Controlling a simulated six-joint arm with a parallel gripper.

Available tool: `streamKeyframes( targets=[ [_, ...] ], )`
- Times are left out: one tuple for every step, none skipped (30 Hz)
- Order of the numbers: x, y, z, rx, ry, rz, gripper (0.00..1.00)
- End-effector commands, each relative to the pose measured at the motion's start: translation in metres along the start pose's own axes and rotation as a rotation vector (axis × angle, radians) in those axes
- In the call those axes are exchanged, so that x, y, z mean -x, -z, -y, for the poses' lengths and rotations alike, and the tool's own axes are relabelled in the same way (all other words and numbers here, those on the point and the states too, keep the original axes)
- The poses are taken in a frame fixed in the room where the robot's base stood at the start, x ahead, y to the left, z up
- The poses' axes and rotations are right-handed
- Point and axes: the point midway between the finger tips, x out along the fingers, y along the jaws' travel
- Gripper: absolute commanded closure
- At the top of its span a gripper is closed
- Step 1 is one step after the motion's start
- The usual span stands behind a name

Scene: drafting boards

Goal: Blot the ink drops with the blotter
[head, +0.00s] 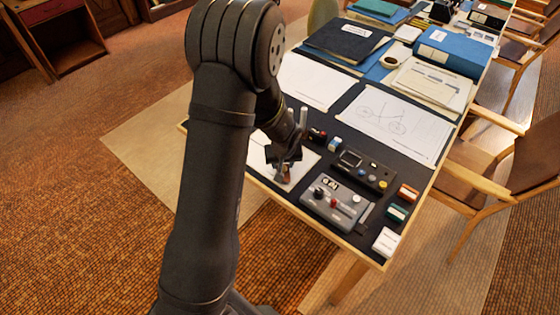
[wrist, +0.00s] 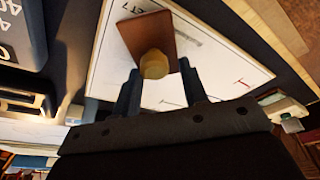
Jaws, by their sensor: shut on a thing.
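The blotter has a brown flat base and a pale yellow knob (wrist: 153,64); the brown base shows in the wrist view (wrist: 145,33) and, small, in the head view (head: 286,173). My gripper (head: 285,158) is shut on the knob, with one finger on each side of it in the wrist view (wrist: 159,69). The blotter is over a white board (wrist: 230,65), which also shows in the head view (head: 302,167). I cannot tell whether the base touches the board. A faint grey streak and thin red marks show on the board. I cannot make out distinct ink drops; the blotter and fingers hide part of the surface.
A grey control box (head: 334,204) and a dark device (head: 362,170) stand right of the board. Small blocks, including a white one (head: 386,241), line the table's right edge. Drawing sheets (head: 402,122) lie behind. Chairs (head: 500,185) stand at the right.

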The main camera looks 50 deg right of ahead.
Motion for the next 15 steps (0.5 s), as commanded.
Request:
streamKeyframes(
  targets=[
    [0.000,-0.002,-0.002,-0.001,0.000,0.002,0.78],
    [0.000,-0.003,-0.003,-0.001,0.000,0.002,0.79],
    [0.001,-0.004,-0.004,0.000,0.001,0.002,0.79],
    [0.001,-0.005,-0.004,0.000,0.001,0.002,0.79],
    [0.001,-0.006,-0.005,-0.001,0.000,0.002,0.79],
    [0.001,-0.007,-0.007,-0.001,0.000,0.002,0.79],
    [0.001,-0.008,-0.008,-0.001,0.000,0.002,0.79],
    [0.002,-0.009,-0.009,-0.001,0.000,0.002,0.79],
    [0.002,-0.010,-0.010,0.000,0.000,0.002,0.79],
    [0.002,-0.011,-0.010,0.000,0.000,0.002,0.79],
    [0.002,-0.012,-0.011,0.000,0.000,0.002,0.79],
    [0.003,-0.013,-0.012,-0.001,0.001,0.002,0.79],
    [0.003,-0.013,-0.013,-0.001,0.001,0.002,0.79],
    [0.003,-0.014,-0.014,-0.001,0.001,0.002,0.79],
    [0.003,-0.015,-0.015,-0.001,0.001,0.002,0.79]
  ],
)
